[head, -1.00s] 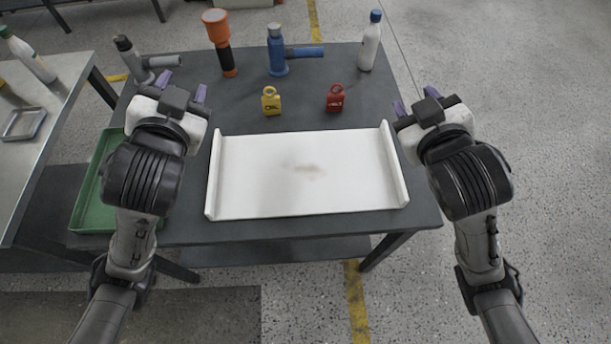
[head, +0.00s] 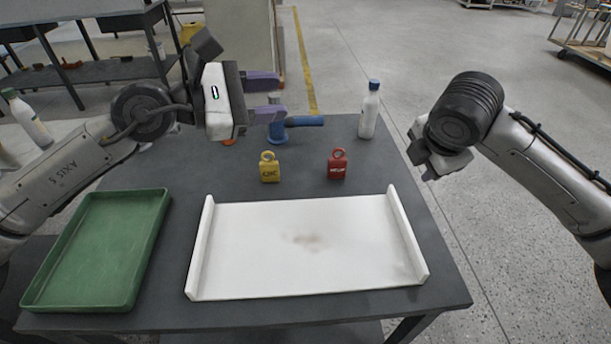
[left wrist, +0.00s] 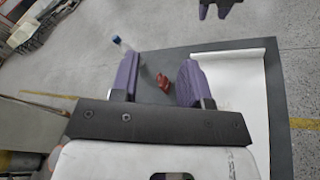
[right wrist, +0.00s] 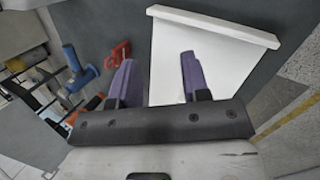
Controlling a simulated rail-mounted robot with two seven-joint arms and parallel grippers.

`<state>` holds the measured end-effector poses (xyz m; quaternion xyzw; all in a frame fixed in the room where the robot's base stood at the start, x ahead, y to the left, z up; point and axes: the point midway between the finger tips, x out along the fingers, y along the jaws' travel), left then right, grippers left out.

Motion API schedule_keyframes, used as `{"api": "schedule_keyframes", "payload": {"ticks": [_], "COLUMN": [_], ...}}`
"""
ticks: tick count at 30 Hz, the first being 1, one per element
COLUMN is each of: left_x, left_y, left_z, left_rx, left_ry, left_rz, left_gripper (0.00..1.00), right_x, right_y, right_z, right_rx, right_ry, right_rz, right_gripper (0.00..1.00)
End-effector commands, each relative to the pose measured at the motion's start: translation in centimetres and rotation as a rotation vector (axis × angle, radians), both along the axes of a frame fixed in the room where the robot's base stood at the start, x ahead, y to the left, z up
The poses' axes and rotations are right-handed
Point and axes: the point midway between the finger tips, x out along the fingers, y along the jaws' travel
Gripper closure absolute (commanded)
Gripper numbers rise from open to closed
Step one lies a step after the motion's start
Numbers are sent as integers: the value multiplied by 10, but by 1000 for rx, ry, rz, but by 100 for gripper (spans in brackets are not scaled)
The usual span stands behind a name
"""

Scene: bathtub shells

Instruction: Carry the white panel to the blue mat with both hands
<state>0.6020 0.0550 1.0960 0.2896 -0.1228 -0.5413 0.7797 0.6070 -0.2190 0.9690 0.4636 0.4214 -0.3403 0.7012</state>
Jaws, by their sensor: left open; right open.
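The white panel (head: 305,245) lies flat on the dark table, with a raised lip along its left and right ends and a brownish smudge near its middle. It also shows in the left wrist view (left wrist: 240,95) and the right wrist view (right wrist: 200,45). My left gripper (head: 278,97) is open and empty, raised above the table's back left. My right gripper (head: 425,160) is raised beyond the table's right edge; its fingers are mostly hidden in the head view, but the right wrist view (right wrist: 158,75) shows them apart and empty. I see no blue mat.
A green tray (head: 45,285) lies left of the panel. Behind the panel stand a yellow padlock-shaped weight (head: 270,170), a red one (head: 337,168), a blue tool (head: 305,121) and a white bottle (head: 369,112).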

Motion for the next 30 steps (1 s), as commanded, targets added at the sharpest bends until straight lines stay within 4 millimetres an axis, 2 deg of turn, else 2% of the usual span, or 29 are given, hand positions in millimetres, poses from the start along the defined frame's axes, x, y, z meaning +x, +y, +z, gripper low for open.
{"api": "schedule_keyframes", "payload": {"ticks": [1, 3, 6, 9, 12, 15, 19, 24, 30], "left_x": [6, 11, 12, 7, -2, -13, -25, -31, -32], "left_y": [9, 24, 54, 86, 116, 141, 161, 169, 170], "left_z": [-25, -60, -101, -129, -146, -155, -158, -159, -158], "left_rx": [162, 400, 720, 994, 1211, 1364, 1465, 1492, 1493], "left_ry": [-40, -98, -163, -205, -230, -250, -284, -333, -357], "left_rz": [-10, -51, -150, -289, -458, -643, -852, -990, -1026], "left_gripper": [57, 57, 57, 57, 57, 57, 57, 57, 57], "right_x": [-2, -7, -14, -21, -27, -32, -36, -37, -37], "right_y": [-3, -5, -7, -6, -6, -5, -5, -6, -6], "right_z": [-8, -16, -25, -29, -31, -31, -32, -32, -31], "right_rx": [-22, -47, -73, -90, -108, -131, -164, -195, -206], "right_ry": [64, 151, 254, 331, 380, 409, 424, 424, 423], "right_rz": [64, 181, 364, 557, 748, 933, 1126, 1260, 1300], "right_gripper": [57, 57, 57, 57, 57, 57, 57, 57, 57]}}
